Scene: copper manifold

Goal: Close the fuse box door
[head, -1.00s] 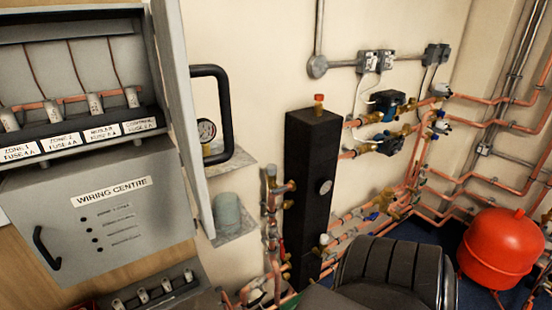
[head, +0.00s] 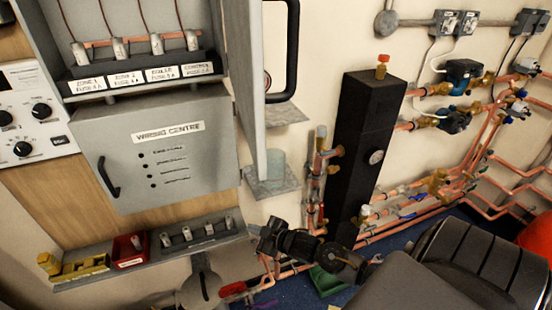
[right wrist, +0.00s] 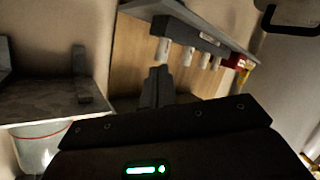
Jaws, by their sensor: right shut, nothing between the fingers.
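The fuse box (head: 48,32) is at the upper left of the head view, with wires and several white fuses inside. Its grey door (head: 246,80) stands open, swung out to the right and seen nearly edge-on. A black bar handle (head: 293,50) is on the door, partly cut off by the top edge. My right gripper (head: 268,236) is low in the head view, below and apart from the door. In the right wrist view my right gripper (right wrist: 157,82) is shut and empty, and neither door nor handle can be made out there. My left gripper is not in view.
The wiring centre (head: 205,150) is below the fuse box. A lower tray (head: 95,279) holds fuses, a red block and yellow blocks. A small shelf (head: 262,188) with a glass jar (head: 276,166) lies between my right gripper and the door. A black column (head: 357,150) stands to the right.

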